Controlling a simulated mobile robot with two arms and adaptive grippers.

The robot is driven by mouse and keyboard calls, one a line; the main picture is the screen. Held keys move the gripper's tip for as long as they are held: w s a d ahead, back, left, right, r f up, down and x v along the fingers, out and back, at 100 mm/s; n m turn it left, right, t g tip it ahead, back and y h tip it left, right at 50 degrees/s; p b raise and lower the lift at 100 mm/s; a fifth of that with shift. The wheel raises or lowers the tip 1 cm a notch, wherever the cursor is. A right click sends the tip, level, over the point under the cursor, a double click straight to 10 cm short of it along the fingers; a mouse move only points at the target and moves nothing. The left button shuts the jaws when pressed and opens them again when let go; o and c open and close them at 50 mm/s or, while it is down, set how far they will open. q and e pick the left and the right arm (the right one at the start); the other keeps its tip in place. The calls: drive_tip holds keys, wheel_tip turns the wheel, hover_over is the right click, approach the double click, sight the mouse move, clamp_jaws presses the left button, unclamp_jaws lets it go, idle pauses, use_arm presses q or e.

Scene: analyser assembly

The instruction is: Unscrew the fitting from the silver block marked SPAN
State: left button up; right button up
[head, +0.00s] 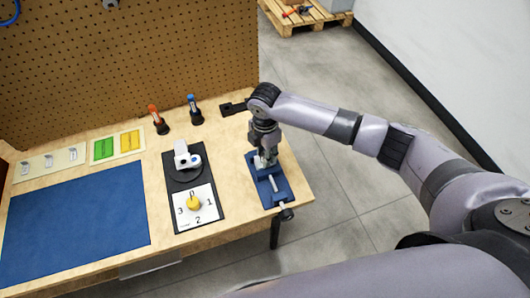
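My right gripper (265,157) points down over the back part of a blue vise (268,197) at the right end of the workbench. A small light grey piece shows at its fingertips, in or above the vise. I cannot tell whether this is the silver block or the fitting, and no SPAN marking is readable. The fingers are too small and covered to show whether they are shut on it. My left gripper is not in view.
Left of the vise, a black plate (173,213) bears a white-and-grey device (185,158) and a yellow knob (193,203) on a numbered dial. Orange (155,115) and blue (193,106) handled tools stand behind. A blue mat (75,225) lies clear at left. A pegboard (120,60) rises behind.

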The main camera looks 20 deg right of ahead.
clamp_jaws()
drive_tip(key=n, duration=0.4)
idle(0.4)
drive_tip(key=shift+n, duration=0.5)
drive_tip(key=n, duration=0.3)
drive_tip(key=n, duration=0.2)
drive_tip(key=shift+n, duration=1.1)
